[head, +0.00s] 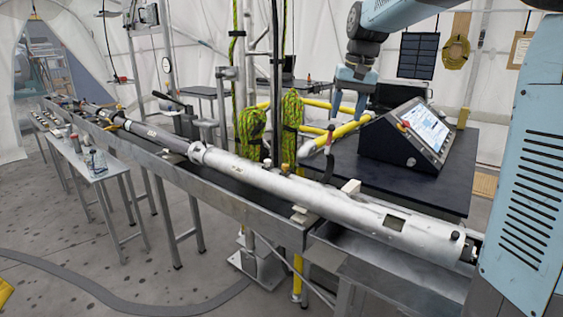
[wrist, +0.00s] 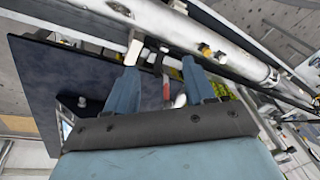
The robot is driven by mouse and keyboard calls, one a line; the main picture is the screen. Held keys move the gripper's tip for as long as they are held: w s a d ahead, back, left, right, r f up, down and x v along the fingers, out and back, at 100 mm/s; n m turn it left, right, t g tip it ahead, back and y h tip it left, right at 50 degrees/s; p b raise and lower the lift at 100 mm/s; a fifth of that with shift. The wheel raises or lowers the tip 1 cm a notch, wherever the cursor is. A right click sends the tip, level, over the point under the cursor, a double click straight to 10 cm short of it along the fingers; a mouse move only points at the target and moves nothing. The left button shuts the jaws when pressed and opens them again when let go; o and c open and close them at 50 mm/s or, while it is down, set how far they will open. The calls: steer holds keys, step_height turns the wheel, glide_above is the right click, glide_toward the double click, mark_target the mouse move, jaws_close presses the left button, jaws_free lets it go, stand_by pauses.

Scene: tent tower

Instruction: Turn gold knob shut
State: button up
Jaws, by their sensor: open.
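A long silver tube (head: 310,193) lies on a metal trough. In the wrist view, a small gold-coloured fitting (wrist: 205,50), which looks like the gold knob, sits on the side of the tube (wrist: 235,58). I cannot make it out surely in the head view. My gripper (head: 349,112) points down over the dark table, behind the tube and left of the screen console. In the wrist view its two blue fingers (wrist: 160,68) are spread apart, with nothing held between them. The gold fitting lies just beyond the right fingertip, apart from it. A red-handled piece shows between the fingers, farther off.
The screen console (head: 415,135) stands on the dark table (head: 345,180), right of my gripper. Yellow rails (head: 345,129) run close under the gripper. Green rope coils (head: 250,130) hang behind the tube. A side table (head: 118,160) with bottles stands at left.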

steer(key=w+a+f+g, duration=0.1)
steer(key=w+a+f, duration=0.2)
steer(key=w+a, duration=0.6)
steer(key=g+h, duration=0.1)
glide_above(285, 164)
step_height(285, 164, down, 5)
steer(key=shift+n, duration=0.3)
step_height(285, 164, down, 14)
steer(key=shift+s+r, duration=0.1)
steer(key=shift+r, duration=0.15)
steer(key=shift+c, duration=0.5)
jaws_close()
